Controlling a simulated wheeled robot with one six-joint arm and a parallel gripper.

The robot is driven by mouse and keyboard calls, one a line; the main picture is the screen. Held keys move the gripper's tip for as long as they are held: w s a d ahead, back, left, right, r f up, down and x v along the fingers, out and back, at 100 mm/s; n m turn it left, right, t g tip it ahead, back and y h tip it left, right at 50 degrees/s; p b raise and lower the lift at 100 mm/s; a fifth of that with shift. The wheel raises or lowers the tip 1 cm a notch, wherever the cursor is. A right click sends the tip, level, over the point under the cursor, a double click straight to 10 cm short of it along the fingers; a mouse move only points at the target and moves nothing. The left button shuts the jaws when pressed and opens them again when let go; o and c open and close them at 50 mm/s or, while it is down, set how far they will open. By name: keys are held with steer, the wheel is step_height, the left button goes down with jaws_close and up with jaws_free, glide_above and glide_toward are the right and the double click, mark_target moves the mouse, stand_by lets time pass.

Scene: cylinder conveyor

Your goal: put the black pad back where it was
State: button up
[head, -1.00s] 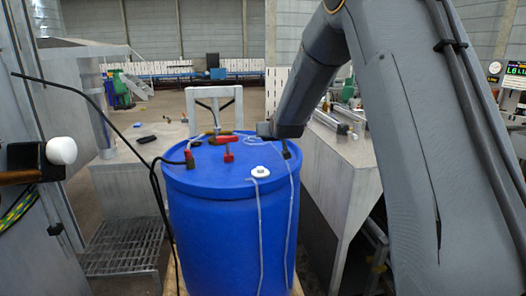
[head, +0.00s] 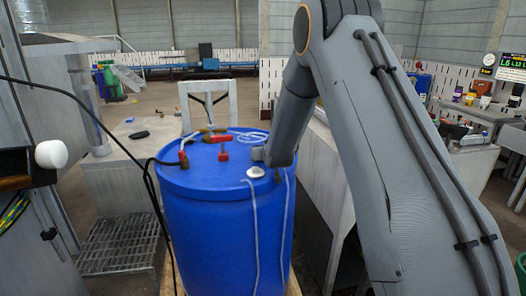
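A small flat black object (head: 139,134), possibly the black pad, lies on the grey metal table left of the blue drum. My gripper (head: 262,157) is at the low end of my arm, over the right part of the drum lid (head: 203,175). It is close to a white round cap (head: 256,172) with a pale tube. The gripper is small and mostly hidden by my own arm, so its fingers and anything between them cannot be made out. No other black pad can be told on the lid.
The lid carries red-handled valves (head: 219,140) and a coil of clear tube (head: 250,138). A black cable (head: 95,112) runs from the left to the drum. A grey frame (head: 210,97) stands behind it. A metal bench (head: 470,160) with several containers is on the right.

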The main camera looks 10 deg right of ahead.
steer(key=shift+f, duration=0.2)
steer(key=o, duration=1)
steer(key=shift+s+r, duration=0.1)
steer(key=shift+r, duration=0.05)
steer(key=b+v, duration=0.3)
steer(key=v, duration=0.8)
steer(key=shift+s+r, duration=0.15)
steer(key=shift+s, duration=0.25)
